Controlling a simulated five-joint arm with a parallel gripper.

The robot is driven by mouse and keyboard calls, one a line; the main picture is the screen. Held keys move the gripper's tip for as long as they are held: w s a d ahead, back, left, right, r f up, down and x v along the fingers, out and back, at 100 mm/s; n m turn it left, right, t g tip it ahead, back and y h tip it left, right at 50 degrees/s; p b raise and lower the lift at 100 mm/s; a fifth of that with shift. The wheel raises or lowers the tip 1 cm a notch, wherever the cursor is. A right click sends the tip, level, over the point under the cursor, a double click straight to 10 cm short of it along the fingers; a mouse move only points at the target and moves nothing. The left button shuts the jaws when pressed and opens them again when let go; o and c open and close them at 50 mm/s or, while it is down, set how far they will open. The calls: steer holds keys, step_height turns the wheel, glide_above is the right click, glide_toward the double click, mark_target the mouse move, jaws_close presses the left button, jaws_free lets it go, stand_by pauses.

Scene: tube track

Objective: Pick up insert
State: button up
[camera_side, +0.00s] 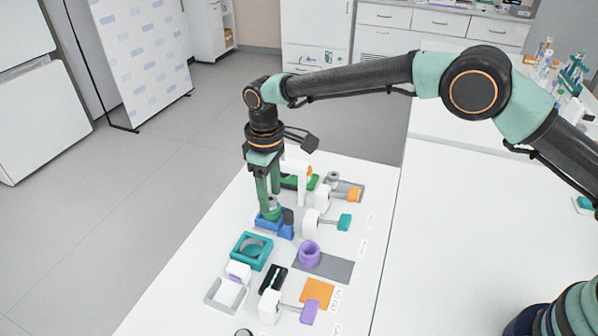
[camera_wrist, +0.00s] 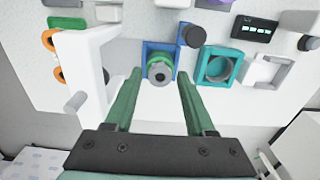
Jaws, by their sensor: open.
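The insert looks like a grey round piece with a dark central hole and a green ring (camera_wrist: 159,72). It sits in a blue holder (camera_wrist: 148,48), which also shows in the side view (camera_side: 284,231). My gripper (camera_wrist: 160,76) is open, with its green fingers pointing down over the holder. In the wrist view, one fingertip is on each side of the insert, with a gap on both sides. In the side view, my gripper (camera_side: 269,209) is low over the blue holder, and the fingers partly hide the insert.
A teal square frame (camera_side: 252,250) and a purple ring (camera_side: 309,254) stand near the holder. A white upright post (camera_wrist: 82,75) is close on the left in the wrist view. White blocks with coloured handles stand farther along the table. A dark timer (camera_wrist: 254,28) also lies there.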

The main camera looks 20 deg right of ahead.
mark_target(270, 198)
jaws_close()
steer(key=shift+r, duration=0.1)
steer(key=shift+r, duration=2.7)
